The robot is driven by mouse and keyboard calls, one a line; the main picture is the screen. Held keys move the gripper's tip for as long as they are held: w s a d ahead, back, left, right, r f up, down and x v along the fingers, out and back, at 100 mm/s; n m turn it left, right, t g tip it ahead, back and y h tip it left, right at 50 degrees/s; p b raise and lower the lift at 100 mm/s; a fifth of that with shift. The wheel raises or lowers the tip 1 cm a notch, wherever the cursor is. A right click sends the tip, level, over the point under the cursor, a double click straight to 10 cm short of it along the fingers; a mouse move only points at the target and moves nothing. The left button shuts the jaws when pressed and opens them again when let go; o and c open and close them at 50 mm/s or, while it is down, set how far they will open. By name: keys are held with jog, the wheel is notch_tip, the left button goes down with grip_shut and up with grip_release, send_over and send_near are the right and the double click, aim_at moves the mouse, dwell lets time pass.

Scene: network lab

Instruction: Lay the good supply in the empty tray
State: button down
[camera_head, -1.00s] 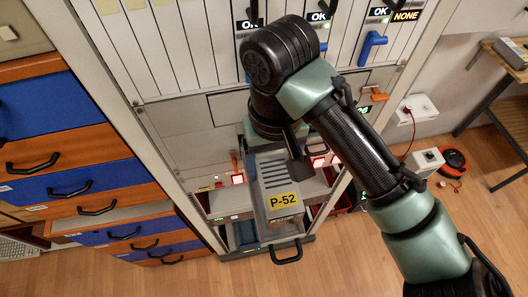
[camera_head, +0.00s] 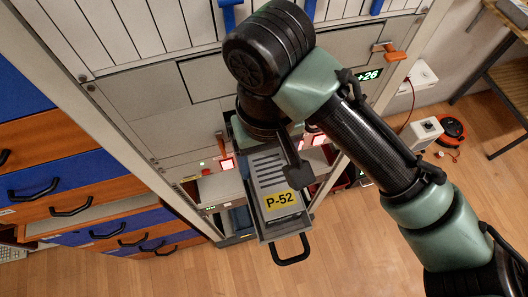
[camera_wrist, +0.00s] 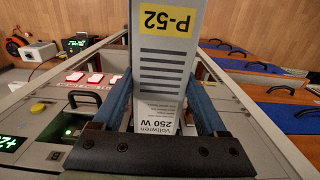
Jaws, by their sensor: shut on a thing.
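The supply (camera_head: 273,180) is a grey box with dark vent slots, a yellow P-52 label and a black handle at its near end. It also shows in the wrist view (camera_wrist: 163,95), with "250 W" print on its face. My gripper (camera_wrist: 158,92) is shut on it, with a blue finger along each side. In the head view the supply is held in front of the rack's lower bay, with its handle end toward the floor. My arm hides part of its far end. I cannot clearly make out the empty tray; the supply covers much of the lower bay.
The rack (camera_head: 140,120) fills the middle, with red lit squares (camera_head: 226,163) beside the supply and a green display (camera_head: 369,75) at right. An orange lever (camera_head: 390,50) sticks out. Blue and orange drawers (camera_head: 60,190) stand at left. The wooden floor (camera_head: 370,240) in front is clear.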

aim_at(266, 160)
jog(key=shift+w+a+f, duration=0.1)
jog(key=shift+w, duration=0.25)
jog(key=shift+s, duration=0.3)
jog(key=shift+f, duration=0.25)
grip_release()
jog(key=shift+w+r, duration=0.1)
jog(key=shift+r, duration=0.45)
notch_tip(266, 160, up, 12)
jog(key=shift+f, duration=0.25)
